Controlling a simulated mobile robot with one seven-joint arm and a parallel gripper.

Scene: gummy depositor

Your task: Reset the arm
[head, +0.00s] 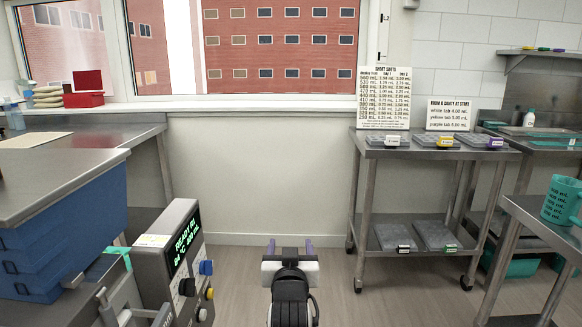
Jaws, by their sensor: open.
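My gripper (290,246) is at the bottom middle of the head view, seen from behind, in front of the floor and the far wall. Its two purple-grey fingers stand apart with nothing visible between them. My dark arm link with a white cross-piece shows below it. It touches no object that I can see.
Left are a steel counter (60,180), blue bins (75,225) and a machine panel (181,253) with a lit display. Right are a wheeled cart (440,151) with tabbed trays and a table with a teal measuring cup (563,200). The floor (340,272) between is clear.

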